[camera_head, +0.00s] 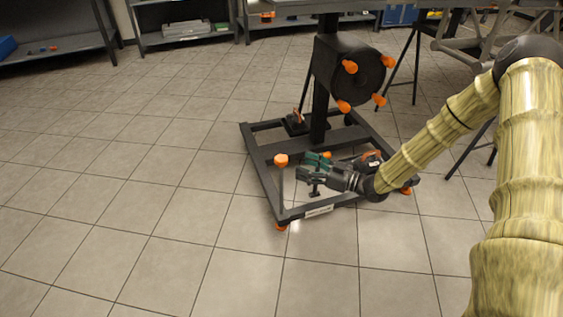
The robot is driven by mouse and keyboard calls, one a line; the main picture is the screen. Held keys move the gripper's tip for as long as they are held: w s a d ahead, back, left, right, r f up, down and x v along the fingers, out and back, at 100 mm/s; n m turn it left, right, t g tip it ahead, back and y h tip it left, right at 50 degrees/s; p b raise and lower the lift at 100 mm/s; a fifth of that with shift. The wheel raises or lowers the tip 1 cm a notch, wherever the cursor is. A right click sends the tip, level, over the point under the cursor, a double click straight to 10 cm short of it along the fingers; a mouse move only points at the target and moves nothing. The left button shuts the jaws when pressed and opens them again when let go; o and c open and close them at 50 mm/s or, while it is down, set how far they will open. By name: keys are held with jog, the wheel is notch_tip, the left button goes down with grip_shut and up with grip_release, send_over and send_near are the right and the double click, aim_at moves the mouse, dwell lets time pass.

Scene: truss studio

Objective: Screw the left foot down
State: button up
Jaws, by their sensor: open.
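The left foot is a screw leveller with an orange knob (281,160) on top of an upright thin rod. The rod passes down to the front left corner of a dark metal base frame (250,165), with an orange pad (281,227) at floor level. My gripper (306,173) is open and points left, to the right of the rod and slightly below the knob's height. It appears apart from the knob, and nothing shows between its fingers. My gripper and forearm hide part of the frame behind them.
A black column with a round hub and orange knobs (350,66) rises from the frame. Another orange foot (406,190) is at its front right. Shelves (185,35) line the back wall, and stand legs (472,150) are at right. Tiled floor (130,200) at left is clear.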

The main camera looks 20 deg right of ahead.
aim_at(282, 158)
jog(key=b+x, duration=0.3)
jog(key=x, duration=0.4)
jog(key=shift+w+a+f, duration=0.2)
jog(key=shift+w+a, duration=0.05)
jog(key=shift+a, duration=0.05)
jog(key=shift+x, duration=0.8)
jog(key=shift+r, duration=0.15)
jog(key=c, duration=1)
